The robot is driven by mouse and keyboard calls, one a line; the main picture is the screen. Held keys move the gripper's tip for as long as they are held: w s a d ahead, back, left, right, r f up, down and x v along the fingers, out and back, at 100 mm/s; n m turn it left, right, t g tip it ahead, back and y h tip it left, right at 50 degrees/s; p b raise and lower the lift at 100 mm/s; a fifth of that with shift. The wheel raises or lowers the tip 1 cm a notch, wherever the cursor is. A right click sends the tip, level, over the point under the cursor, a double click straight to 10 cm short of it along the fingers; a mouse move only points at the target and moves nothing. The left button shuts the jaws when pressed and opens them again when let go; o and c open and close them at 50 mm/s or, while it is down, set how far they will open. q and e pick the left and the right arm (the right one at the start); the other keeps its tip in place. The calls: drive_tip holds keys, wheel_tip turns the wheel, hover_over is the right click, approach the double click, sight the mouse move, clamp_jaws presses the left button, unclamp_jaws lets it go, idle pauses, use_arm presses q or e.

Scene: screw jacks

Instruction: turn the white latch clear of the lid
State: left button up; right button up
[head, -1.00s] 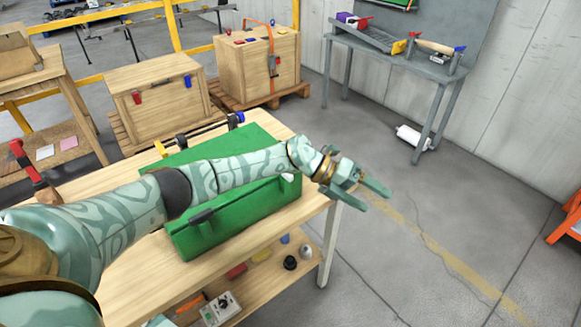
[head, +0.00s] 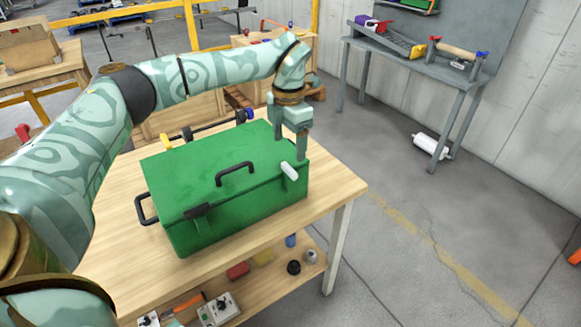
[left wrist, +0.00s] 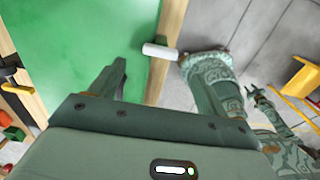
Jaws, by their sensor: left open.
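The green toolbox (head: 205,228) stands on the wooden bench with its lid (head: 195,165) down. The white latch (head: 289,170) is at the lid's front edge near the right corner, tilted and partly over the edge. In the left wrist view the latch (left wrist: 160,51) lies across the lid's edge, between the fingertips in the picture. My left gripper (head: 289,143) is open and points down, just above and behind the latch. Contact with the latch cannot be made out. A black latch (head: 198,212) sits at the front left.
The lid has a black handle (head: 235,172) on top and a side handle (head: 145,208). A bar clamp (head: 215,127) lies behind the toolbox. The bench top (head: 335,185) is clear to the right. The lower shelf (head: 265,285) holds small items.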

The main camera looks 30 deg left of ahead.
sight(289, 167)
use_arm(q)
wheel_tip(289, 167, down, 7)
drive_tip(key=shift+f+b, duration=0.15)
drive_tip(key=shift+b, duration=0.6)
drive_tip(key=c, duration=1)
